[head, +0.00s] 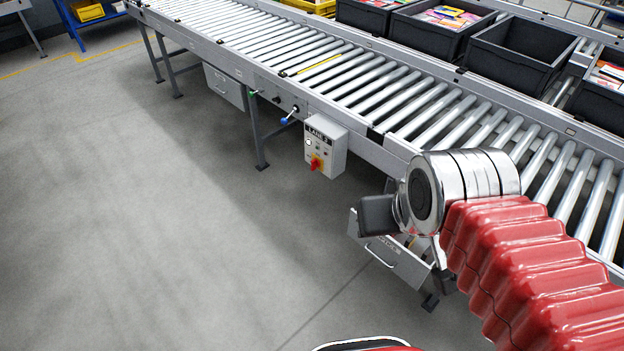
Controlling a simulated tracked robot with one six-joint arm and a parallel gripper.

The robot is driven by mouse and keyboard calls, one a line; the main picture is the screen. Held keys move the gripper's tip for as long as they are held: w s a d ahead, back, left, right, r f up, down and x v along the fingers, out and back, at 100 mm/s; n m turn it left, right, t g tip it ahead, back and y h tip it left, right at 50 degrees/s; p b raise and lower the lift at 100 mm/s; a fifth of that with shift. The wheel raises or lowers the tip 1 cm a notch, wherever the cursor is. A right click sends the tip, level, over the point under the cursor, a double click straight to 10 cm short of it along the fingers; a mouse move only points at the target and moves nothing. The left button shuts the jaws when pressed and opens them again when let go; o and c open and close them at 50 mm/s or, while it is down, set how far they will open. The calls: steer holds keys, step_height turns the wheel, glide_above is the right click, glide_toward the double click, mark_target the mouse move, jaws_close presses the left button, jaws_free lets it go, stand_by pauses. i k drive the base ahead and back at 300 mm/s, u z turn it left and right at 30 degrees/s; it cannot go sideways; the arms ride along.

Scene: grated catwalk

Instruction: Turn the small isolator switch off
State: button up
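A small grey control box (325,148) with a dark label, seemingly reading "LANE 3", hangs on the near side rail of the roller conveyor.
The roller conveyor (300,65) runs diagonally behind. A grey drawer (395,262) hangs below my arm. Dark crates (520,55) stand behind. The floor (180,220) in front is clear.

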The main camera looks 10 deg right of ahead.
mark_target(315, 162)
steer(key=k, duration=0.7)
steer(key=u, duration=0.5)
steer(key=i, duration=0.85)
steer(key=u, duration=0.5)
steer(key=i, duration=1.2)
steer(key=z, duration=0.4)
